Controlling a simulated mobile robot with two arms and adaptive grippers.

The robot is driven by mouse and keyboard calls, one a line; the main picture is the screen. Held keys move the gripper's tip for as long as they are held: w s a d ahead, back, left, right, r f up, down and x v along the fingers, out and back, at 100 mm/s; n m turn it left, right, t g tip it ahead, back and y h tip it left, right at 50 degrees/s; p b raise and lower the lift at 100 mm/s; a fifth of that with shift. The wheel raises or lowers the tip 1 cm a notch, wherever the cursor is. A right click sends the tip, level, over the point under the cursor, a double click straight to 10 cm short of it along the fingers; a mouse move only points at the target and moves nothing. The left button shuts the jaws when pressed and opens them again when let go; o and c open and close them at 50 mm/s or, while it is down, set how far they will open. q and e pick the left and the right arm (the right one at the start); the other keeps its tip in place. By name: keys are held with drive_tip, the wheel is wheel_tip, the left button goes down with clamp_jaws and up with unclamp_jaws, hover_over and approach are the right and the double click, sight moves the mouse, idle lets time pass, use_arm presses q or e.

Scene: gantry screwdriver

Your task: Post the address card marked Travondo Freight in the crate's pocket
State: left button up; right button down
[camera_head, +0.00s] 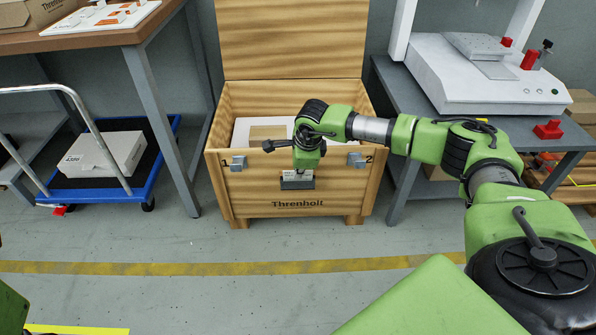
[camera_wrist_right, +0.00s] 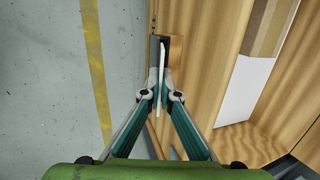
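The open wooden crate (camera_head: 235,190) stands ahead, with "Threnholt" printed low on its front. A dark grey pocket (camera_head: 297,184) is on the middle of its front; its edge shows in the right wrist view (camera_wrist_right: 154,48). My right gripper (camera_wrist_right: 159,84) points down at the crate front and is shut on a thin white card (camera_wrist_right: 162,58), seen edge-on there. In the head view the card (camera_head: 289,174) shows just above the pocket's dark face, its print too small to read. I cannot tell how deep its lower edge sits. My left gripper is not in view.
The crate's lid (camera_head: 290,40) stands open, with a white box (camera_head: 245,130) inside. Two latches (camera_head: 238,163) (camera_head: 357,159) flank the pocket. A blue trolley (camera_head: 85,190) stands left, a grey bench (camera_head: 400,85) right. The floor in front is clear.

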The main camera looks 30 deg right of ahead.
idle(0.3)
drive_tip(key=c, duration=2.2)
unclamp_jaws()
drive_tip(key=shift+r, duration=0.1)
drive_tip(key=v, duration=1.1)
drive_tip(key=shift+s+r, duration=0.1)
drive_tip(key=shift+r, duration=0.3)
